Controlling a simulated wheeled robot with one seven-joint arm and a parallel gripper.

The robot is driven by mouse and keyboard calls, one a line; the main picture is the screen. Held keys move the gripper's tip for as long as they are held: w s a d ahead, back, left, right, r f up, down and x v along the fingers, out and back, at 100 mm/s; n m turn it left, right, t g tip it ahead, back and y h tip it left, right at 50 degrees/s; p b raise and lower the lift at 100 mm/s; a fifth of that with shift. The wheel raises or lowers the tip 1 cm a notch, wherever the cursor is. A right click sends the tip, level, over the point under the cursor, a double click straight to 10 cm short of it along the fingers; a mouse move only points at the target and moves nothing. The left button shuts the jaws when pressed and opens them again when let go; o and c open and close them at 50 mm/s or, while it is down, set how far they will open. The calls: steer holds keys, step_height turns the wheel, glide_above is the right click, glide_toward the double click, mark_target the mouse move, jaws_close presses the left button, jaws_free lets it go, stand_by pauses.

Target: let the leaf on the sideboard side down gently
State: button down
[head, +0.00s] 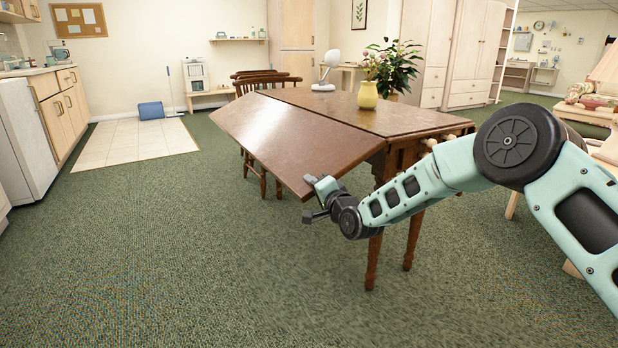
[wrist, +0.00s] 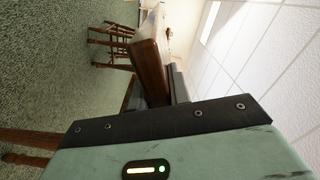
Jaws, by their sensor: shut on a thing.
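The wooden drop-leaf table stands in the middle of the head view, with its fixed top (head: 345,108) level. Its left leaf (head: 290,140) is raised but slopes down from the hinge line to its outer edge. My gripper (head: 311,199) is at the near outer corner of this leaf and is shut on its edge. In the wrist view the leaf (wrist: 150,68) runs edge-on between the dark jaws (wrist: 155,95). The jaws hide the gripped part of the edge.
A yellow vase (head: 368,95) stands on the fixed top. Wooden chairs (head: 262,85) are behind the leaf. Pale cabinets (head: 62,115) line the left wall. Green carpet (head: 180,240) is clear left of and in front of the table. A turned table leg (head: 373,255) stands near my gripper.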

steer(key=w+d+f+n+b, duration=0.2)
steer(key=d+f+n+b, duration=0.1)
steer(key=f, duration=0.3)
steer(key=w+d+f+n+b, duration=0.3)
steer(key=d+f, duration=0.1)
steer(key=f, duration=0.2)
steer(key=w+d+f+n+b, duration=0.4)
steer(key=w+d+n, duration=0.3)
steer(key=d, duration=0.4)
steer(key=shift+w+d+n, duration=0.25)
steer(key=shift+n, duration=0.05)
steer(key=shift+d, duration=0.1)
steer(key=c, duration=1.3)
jaws_free()
steer(key=shift+w, duration=0.1)
steer(key=p+v, duration=0.7)
steer(key=v, duration=1)
steer(key=shift+s, duration=0.25)
